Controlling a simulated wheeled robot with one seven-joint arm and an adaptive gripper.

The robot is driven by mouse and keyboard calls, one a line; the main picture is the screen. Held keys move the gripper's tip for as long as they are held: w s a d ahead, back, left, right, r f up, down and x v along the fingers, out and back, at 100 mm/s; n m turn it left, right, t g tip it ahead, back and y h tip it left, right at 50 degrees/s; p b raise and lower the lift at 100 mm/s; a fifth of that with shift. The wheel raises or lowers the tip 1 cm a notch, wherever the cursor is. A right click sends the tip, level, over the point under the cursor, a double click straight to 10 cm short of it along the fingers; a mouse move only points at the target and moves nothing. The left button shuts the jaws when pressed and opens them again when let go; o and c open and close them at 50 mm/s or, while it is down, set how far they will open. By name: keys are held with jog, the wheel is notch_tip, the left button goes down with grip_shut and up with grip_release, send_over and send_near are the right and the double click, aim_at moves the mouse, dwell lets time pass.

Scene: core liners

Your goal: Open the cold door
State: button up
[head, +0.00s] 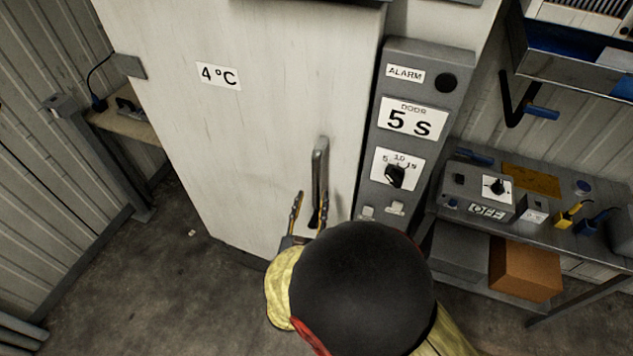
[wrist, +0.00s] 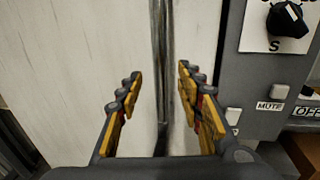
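The cold door (head: 260,130) is a large white panel marked "4 °C" in the head view, and it appears shut. Its grey vertical handle (head: 319,165) is near the door's right edge. My gripper (head: 309,207) is at the handle's lower part, with its black and yellow fingers spread. In the wrist view the handle (wrist: 162,70) runs upright between the two open fingers (wrist: 158,85), with a gap visible on each side. The handle's lower end is partly hidden by my gripper and arm in the head view.
A grey control panel (head: 419,120) with "ALARM", "5 S" and a dial stands right of the door. Farther right is a bench (head: 585,245) with a switch box (head: 478,193) reading "OFF". A shelf (head: 130,125) is at left. The floor (head: 165,265) before the door looks clear.

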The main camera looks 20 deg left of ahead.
aim_at(316, 186)
jog(key=w, duration=0.3)
jog(key=w+a, duration=0.1)
jog(key=w, duration=0.2)
jog(key=shift+w+a, duration=0.15)
jog(key=shift+w, duration=0.25)
jog(key=shift+c, duration=0.7)
jog(key=c, duration=0.8)
grip_shut()
